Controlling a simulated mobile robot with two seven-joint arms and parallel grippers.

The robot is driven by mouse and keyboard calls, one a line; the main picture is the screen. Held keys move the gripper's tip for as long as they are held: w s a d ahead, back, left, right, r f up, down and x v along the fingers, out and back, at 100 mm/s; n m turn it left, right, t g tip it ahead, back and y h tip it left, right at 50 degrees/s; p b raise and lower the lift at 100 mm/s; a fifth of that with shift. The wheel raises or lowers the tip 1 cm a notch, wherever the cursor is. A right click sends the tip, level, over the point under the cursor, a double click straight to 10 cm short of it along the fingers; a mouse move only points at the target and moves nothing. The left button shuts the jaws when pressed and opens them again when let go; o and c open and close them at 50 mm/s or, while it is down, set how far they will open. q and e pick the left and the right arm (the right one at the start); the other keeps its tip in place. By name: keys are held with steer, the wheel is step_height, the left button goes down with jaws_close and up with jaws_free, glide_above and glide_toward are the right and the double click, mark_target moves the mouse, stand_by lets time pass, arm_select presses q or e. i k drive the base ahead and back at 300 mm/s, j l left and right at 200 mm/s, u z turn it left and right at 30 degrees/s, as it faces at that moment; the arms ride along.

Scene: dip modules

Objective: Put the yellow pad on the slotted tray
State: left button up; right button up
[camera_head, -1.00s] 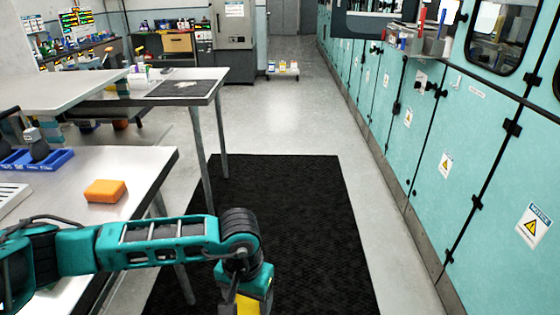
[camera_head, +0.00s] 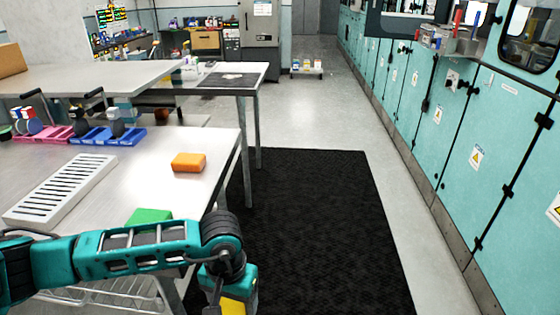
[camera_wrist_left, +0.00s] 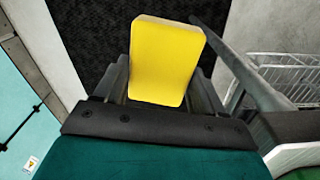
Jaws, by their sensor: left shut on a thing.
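The yellow pad (camera_wrist_left: 167,60) is held between the two dark fingers of my left gripper (camera_wrist_left: 165,88) in the left wrist view. My left gripper is shut on it. In the head view my left arm reaches across the bottom, and the yellow pad (camera_head: 238,304) shows partly at the lower edge, off the table's right side. The slotted tray (camera_head: 62,189), pale with a row of dark slots, lies on the table at the left. The pad is well to the right of the tray and apart from it. My right gripper is out of view.
An orange pad (camera_head: 188,162) and a partly hidden green pad (camera_head: 149,215) lie on the table (camera_head: 140,180). Blue bins (camera_head: 108,137) and pink bins (camera_head: 45,134) stand behind the tray. A black mat (camera_head: 320,220) covers the floor at right. Teal cabinets (camera_head: 455,130) line the right.

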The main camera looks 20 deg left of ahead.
mark_target(65, 182)
steer(key=k+j, duration=0.15)
steer(key=j, duration=0.2)
steer(key=k+j+u, duration=0.1)
steer(key=j, duration=0.25)
steer(key=k+j, duration=0.2)
steer(key=j, duration=0.15)
steer(key=k+j, duration=0.15)
steer(key=j, duration=0.2)
steer(key=u, duration=0.05)
